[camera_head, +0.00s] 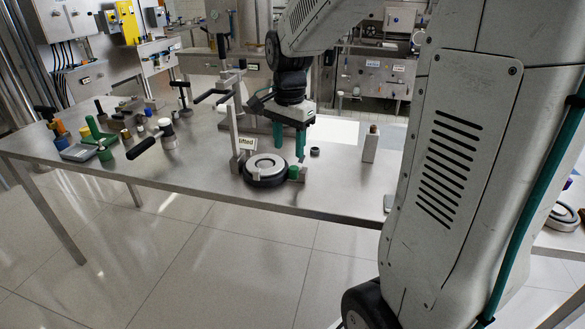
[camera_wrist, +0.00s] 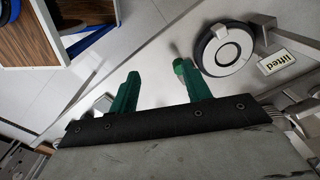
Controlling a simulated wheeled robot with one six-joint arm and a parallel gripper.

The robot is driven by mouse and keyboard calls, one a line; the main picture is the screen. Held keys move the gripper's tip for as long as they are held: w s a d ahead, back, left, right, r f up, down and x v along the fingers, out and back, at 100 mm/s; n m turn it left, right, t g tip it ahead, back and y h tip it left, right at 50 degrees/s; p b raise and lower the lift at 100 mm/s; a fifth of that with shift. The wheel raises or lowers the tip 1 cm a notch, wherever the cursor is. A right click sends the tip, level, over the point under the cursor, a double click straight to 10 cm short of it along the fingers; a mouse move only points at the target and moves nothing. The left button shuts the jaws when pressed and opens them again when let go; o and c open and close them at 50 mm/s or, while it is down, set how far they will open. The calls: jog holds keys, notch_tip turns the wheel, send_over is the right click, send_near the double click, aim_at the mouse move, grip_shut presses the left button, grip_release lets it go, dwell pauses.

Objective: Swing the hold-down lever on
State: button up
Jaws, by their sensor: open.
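The disc unit (camera_head: 265,170), a black round body with a pale ring top, sits near the table's front edge. A "lifted" sign (camera_head: 248,143) stands beside it; the sign also shows in the wrist view (camera_wrist: 277,62). Behind it, a grey upright (camera_head: 234,130) stands below bars with black grips (camera_head: 211,95), which look like the raised hold-down lever; their exact joint is unclear. My gripper (camera_head: 288,140), with green fingers, points down just behind and right of the disc. In the wrist view the fingers (camera_wrist: 160,85) are apart with nothing between them. A green knob (camera_head: 293,172) sits right of the disc.
A pale block (camera_head: 369,147) and a small dark ring (camera_head: 315,151) stand to the right. A black-handled lever (camera_head: 143,148) and several small coloured parts fill the table's left. The front strip of the steel table (camera_head: 215,170) is clear.

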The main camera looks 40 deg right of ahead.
aim_at(293, 168)
jog(key=w+d+f+m, duration=0.3)
jog(key=w+d+f, duration=0.1)
jog(key=shift+w+d+f+m, duration=0.1)
jog(key=shift+w+d+m, duration=0.15)
jog(key=shift+d+m, duration=0.15)
jog(key=shift+w+d+f, duration=0.15)
jog(key=shift+d+f, duration=0.05)
jog(key=shift+f, duration=0.1)
notch_tip(293, 168, down, 8)
jog(key=shift+r, duration=0.2)
grip_shut()
